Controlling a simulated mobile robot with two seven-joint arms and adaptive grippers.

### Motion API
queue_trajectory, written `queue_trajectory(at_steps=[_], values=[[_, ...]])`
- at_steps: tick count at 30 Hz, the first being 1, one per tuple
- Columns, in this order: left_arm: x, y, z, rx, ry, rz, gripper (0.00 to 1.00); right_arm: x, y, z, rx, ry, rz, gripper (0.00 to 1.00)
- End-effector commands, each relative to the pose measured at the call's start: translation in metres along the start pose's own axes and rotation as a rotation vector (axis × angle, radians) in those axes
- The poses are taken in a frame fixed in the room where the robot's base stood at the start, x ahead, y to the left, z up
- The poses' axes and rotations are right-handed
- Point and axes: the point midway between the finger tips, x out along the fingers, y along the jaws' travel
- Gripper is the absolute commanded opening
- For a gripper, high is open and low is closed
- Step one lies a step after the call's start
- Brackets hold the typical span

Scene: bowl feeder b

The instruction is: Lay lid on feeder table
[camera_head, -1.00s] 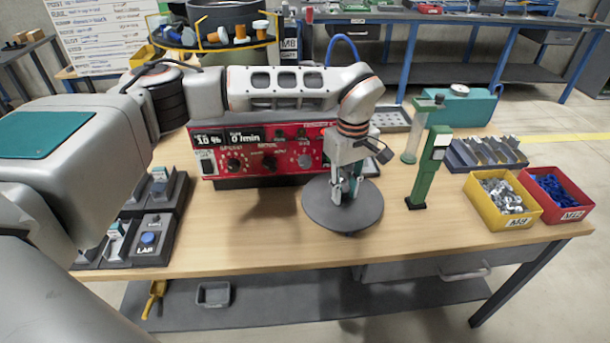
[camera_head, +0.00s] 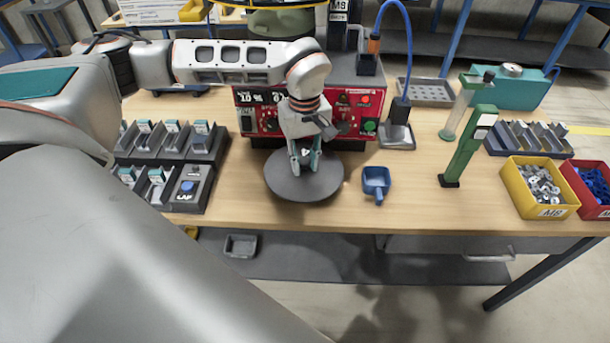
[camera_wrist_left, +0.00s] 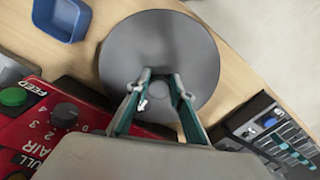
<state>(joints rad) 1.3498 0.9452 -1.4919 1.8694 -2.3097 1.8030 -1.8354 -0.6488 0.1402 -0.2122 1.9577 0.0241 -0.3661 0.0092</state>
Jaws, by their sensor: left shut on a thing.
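The lid is a round dark grey disc (camera_head: 290,190) in front of the red feeder control box (camera_head: 355,125). It looks level, low over the wooden table (camera_head: 420,215) near its front edge. I cannot tell whether it touches the wood. My left gripper (camera_head: 303,167) points down at the middle of the lid and is shut on it, hiding the grip point. In the left wrist view the disc (camera_wrist_left: 160,40) lies beyond the two fingertips (camera_wrist_left: 160,78). My right gripper is not in view.
A blue scoop (camera_head: 376,180) lies just right of the lid. A green post (camera_head: 466,150) and yellow (camera_head: 540,190) and red bins stand further right. A dark rack (camera_head: 185,190) with a blue button is at left. Bare wood lies between rack and lid.

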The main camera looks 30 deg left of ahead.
Motion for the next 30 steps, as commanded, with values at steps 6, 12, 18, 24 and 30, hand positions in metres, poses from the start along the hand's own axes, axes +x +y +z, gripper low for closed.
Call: queue_trajectory(at_steps=[6,12,18,24,30], values=[[0.02,0.001,0.0,0.0,0.0,0.0,0.0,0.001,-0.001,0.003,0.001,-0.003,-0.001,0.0],[0.041,0.001,0.001,0.0,-0.002,-0.001,0.0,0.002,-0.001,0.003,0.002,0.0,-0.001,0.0],[0.054,0.001,0.0,-0.001,0.001,0.002,0.0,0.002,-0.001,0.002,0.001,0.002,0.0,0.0],[0.054,0.001,0.0,-0.001,0.001,0.002,0.0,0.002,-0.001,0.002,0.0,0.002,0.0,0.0],[0.057,0.001,0.0,-0.001,0.0,0.0,0.39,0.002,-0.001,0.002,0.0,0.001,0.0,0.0]])
